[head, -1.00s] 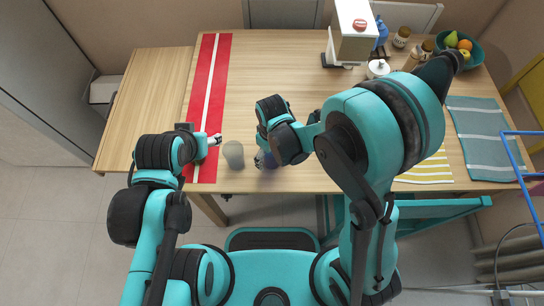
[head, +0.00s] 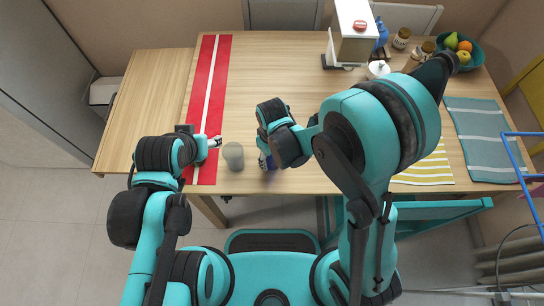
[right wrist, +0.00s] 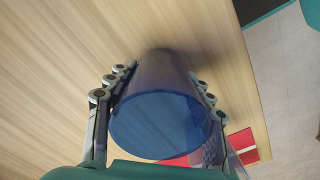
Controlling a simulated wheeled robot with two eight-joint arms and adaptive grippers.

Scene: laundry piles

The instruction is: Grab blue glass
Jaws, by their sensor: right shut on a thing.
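The blue glass (right wrist: 160,118) stands between the fingers of my right gripper (right wrist: 158,92) in the right wrist view. The fingers are shut on its two sides. In the head view the blue glass (head: 267,163) is a small dark blue patch near the table's front edge, mostly hidden by my right gripper (head: 264,153). My left gripper (head: 216,142) is over the red runner, left of a grey glass (head: 233,156). It is too small there to tell whether its fingers are open or shut.
The grey glass stands just left of the blue one on the wooden table (head: 275,70). A red and white runner (head: 200,90) lies on the left. A dispenser (head: 354,40), a fruit bowl (head: 466,52) and placemats (head: 480,135) are on the right. The table's middle back is clear.

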